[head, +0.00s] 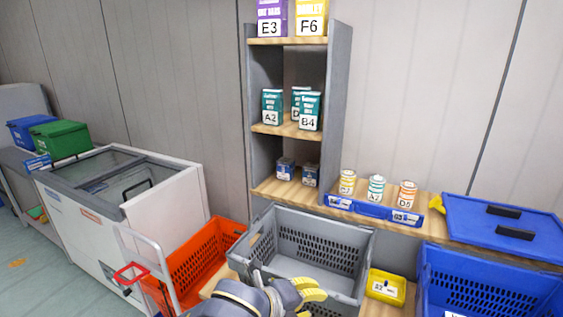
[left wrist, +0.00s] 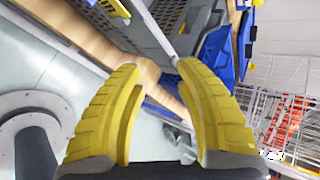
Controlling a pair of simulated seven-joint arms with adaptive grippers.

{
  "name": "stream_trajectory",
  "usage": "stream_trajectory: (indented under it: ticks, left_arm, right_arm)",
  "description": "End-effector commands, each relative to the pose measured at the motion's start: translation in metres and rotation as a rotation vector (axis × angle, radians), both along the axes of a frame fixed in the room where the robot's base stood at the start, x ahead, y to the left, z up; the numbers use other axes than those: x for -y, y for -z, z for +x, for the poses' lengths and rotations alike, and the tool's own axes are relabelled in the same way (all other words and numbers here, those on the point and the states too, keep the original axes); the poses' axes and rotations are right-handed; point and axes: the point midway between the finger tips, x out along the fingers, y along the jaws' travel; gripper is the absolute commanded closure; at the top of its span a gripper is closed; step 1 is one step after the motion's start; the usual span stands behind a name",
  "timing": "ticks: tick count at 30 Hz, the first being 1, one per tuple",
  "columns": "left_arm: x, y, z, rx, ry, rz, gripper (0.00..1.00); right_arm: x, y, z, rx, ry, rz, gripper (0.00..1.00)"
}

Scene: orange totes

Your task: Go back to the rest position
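My left gripper (head: 314,290) shows at the bottom middle of the head view, in front of the grey crate (head: 262,232). In the left wrist view, its two yellow fingers (left wrist: 157,70) stand wide apart with nothing held between them. A wooden table edge and the floor show beyond the fingers. My right gripper is not in either view.
An orange tote (head: 226,229) stands left of the grey crate. A small yellow bin (head: 385,287) and a blue crate (head: 490,290) are to its right. A shelf (head: 340,90) with tins and boxes rises behind. A white chest freezer (head: 100,235) stands left.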

Motion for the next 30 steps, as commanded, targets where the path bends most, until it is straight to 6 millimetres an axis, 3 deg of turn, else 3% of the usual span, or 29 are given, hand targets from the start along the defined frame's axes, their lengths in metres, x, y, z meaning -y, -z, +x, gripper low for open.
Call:
stream_trajectory:
  ticks: [8,17,23,30]
  left_arm:
    - [-0.040,0.033,0.001,-0.145,-0.350,-0.234,0.66]
    - [-0.119,0.088,-0.012,-0.272,-0.783,-0.411,0.66]
    - [-0.189,0.132,-0.042,-0.323,-1.091,-0.476,0.66]
    - [-0.276,0.177,-0.101,-0.326,-1.437,-0.491,0.66]
  right_arm:
    - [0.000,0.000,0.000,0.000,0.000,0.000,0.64]
    - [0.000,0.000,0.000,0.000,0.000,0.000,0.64]
    - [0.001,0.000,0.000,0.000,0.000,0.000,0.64]
    - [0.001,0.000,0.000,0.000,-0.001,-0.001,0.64]
